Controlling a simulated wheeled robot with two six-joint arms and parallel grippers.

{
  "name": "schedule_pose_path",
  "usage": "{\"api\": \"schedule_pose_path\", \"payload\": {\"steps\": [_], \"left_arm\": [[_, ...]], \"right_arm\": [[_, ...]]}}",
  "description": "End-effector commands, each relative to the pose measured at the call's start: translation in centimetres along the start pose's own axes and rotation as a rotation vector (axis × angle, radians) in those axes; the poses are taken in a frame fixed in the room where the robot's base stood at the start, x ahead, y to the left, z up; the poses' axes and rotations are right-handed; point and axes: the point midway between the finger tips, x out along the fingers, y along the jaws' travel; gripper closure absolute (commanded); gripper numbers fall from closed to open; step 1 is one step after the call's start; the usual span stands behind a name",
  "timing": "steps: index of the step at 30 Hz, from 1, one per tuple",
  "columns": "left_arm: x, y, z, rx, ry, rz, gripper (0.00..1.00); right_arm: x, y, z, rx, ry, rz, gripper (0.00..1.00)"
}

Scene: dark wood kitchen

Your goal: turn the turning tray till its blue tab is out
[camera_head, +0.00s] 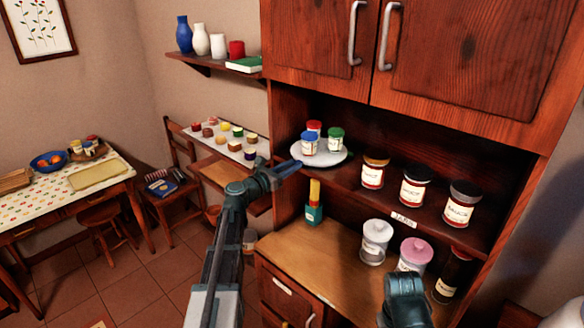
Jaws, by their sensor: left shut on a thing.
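The turning tray (338,156) is a pale round disc on the shelf of the dark wood cabinet. It carries small jars with red, blue and green lids. My left gripper (290,168) is at the tray's front left edge, shut on a narrow blue piece that looks like the tray's blue tab (296,164). The fingers and the tab are small and close in colour, so the exact grip is hard to make out. Part of my right arm shows at the bottom right, but its fingers do not show.
Three dark-lidded jars (413,188) stand on the shelf right of the tray. Below are a teal bottle (314,213), a white canister (376,240) and a pink-lidded jar (415,254). Upper cabinet doors (470,60) overhang. A board of small items (228,143) lies left.

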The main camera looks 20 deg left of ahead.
Motion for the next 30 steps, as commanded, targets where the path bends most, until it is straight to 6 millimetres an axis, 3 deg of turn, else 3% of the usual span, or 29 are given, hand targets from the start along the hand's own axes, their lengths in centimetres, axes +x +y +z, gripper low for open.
{"api": "schedule_pose_path", "payload": {"steps": [10,11,16,25,30], "left_arm": [[0.1,0.1,0.1,-0.001,-0.002,0.001,1.0],[0.1,0.1,0.1,-0.002,-0.002,0.001,0.71],[0.1,0.1,0.0,-0.001,-0.001,0.0,0.43],[-0.1,0.0,0.0,-0.001,-0.001,0.0,0.43],[-2.2,-0.1,0.0,-0.001,-0.001,0.001,0.43]], "right_arm": [[0.0,0.0,0.0,0.0,0.0,0.0,0.5],[0.0,0.0,0.0,0.0,0.0,0.0,0.5],[0.0,0.0,0.0,0.0,0.0,0.0,0.5],[0.0,0.0,0.0,0.0,0.0,0.0,0.5],[0.0,0.0,0.0,0.0,0.0,0.0,0.5]]}}
